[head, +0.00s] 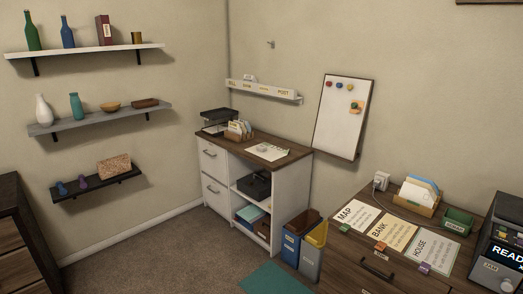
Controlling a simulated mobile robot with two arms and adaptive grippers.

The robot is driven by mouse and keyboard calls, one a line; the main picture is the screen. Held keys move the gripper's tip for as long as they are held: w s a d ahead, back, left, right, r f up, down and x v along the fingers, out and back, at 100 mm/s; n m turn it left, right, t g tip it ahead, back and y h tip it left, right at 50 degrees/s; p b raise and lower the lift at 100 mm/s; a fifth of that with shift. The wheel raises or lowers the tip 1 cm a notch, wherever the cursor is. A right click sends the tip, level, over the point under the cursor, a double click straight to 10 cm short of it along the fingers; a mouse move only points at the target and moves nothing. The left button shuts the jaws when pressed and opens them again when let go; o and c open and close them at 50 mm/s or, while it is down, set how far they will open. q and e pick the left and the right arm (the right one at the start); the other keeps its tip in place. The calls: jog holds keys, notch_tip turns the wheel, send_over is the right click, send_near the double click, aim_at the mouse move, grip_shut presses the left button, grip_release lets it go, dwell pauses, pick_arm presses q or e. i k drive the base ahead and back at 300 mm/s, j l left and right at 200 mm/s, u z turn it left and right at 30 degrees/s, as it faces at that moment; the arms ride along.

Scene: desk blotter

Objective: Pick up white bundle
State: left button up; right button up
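I cannot make out a white bundle for certain. White and blue papers (420,189) stand upright in a wooden holder (411,201) on the desk at the right. A pale sheet (268,151) with a small indistinct thing on it lies on the white cabinet's wooden top (292,156). A small white item (249,78) shows at the labelled wall rack (262,90). Neither of my grippers is in view.
The desk (345,248) holds sheets marked MAP (357,214), BANK (392,234) and HOUSE (430,251), a green tray (457,221) and a dark machine (500,252). Open carpet (165,255) lies left.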

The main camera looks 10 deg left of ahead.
aim_at(260, 148)
jog(key=i+j+z, duration=0.15)
jog(key=z, duration=0.2)
jog(key=i+j+z, duration=0.1)
jog(key=z, duration=0.25)
jog(key=i+j+z, duration=0.1)
jog(key=j+z, duration=0.25)
